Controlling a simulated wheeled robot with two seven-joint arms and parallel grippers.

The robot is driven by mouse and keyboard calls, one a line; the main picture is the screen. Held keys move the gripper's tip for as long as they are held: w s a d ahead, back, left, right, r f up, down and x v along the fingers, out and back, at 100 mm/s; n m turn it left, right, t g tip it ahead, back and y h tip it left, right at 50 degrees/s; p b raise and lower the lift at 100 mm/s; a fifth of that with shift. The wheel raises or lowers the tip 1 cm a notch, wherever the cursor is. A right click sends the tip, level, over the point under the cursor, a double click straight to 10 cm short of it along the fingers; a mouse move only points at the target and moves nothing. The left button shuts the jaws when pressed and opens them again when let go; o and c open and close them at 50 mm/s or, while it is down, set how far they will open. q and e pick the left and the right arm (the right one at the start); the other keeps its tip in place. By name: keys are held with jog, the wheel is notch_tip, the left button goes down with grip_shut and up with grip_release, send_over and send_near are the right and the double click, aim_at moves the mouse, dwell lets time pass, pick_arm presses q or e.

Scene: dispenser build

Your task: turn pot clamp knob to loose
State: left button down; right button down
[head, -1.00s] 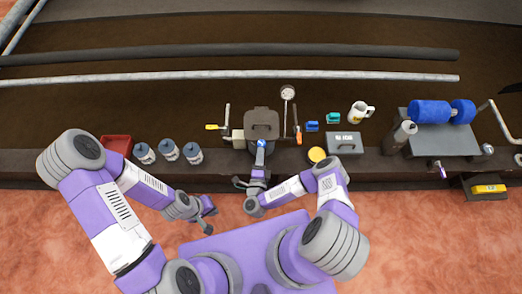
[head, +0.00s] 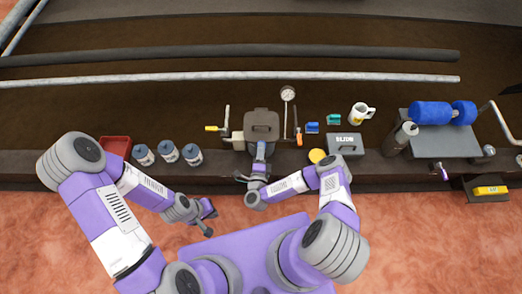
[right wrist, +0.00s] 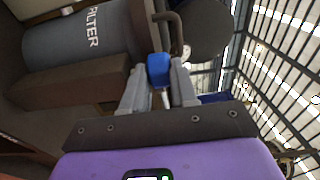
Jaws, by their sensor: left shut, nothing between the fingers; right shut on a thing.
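The blue clamp knob (right wrist: 159,70) sits between the fingertips of my right gripper (right wrist: 158,82) in the right wrist view, and the gripper is shut on it. A bent dark rod stands just behind the knob. In the head view my right gripper (head: 261,150) is at the front of the dark lidded pot (head: 262,122) and hides the knob. I cannot read whether the knob is tight or loose. My left gripper (head: 208,213) is shut and empty, in front of the bench edge over the floor.
Three blue-capped canisters (head: 168,153) and a red tray (head: 116,146) stand left of the pot. A yellow disc (head: 317,156), grey box (head: 345,143), mug (head: 361,112) and bottle (head: 400,138) stand to the right. A gauge (head: 288,94) and side levers flank the pot closely.

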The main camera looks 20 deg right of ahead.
jog(key=shift+n+y, duration=0.3)
jog(key=shift+y, duration=0.1)
jog(key=n+y, duration=0.3)
jog(key=y, duration=0.2)
jog(key=d+n+g+y, duration=0.1)
jog(key=n+y, duration=0.2)
jog(key=y, duration=0.2)
jog(key=d+n+y, duration=0.1)
jog(key=n+y, duration=0.3)
jog(key=y, duration=0.1)
jog(key=shift+d+g, duration=0.1)
jog(key=shift+g, duration=0.2)
jog(key=n+g+y, duration=0.3)
jog(key=g, duration=0.1)
jog(key=w+n+g+y, duration=0.1)
jog(key=n+g+y, duration=0.1)
jog(key=n+g, duration=0.2)
jog(key=w+d+n+g+y, duration=0.1)
jog(key=n+g+y, duration=0.2)
jog(key=g, duration=0.2)
jog(key=shift+n+g+y, duration=0.3)
jog(key=shift+g, duration=0.3)
jog(key=c, duration=1.2)
grip_release()
jog(key=shift+o, duration=0.2)
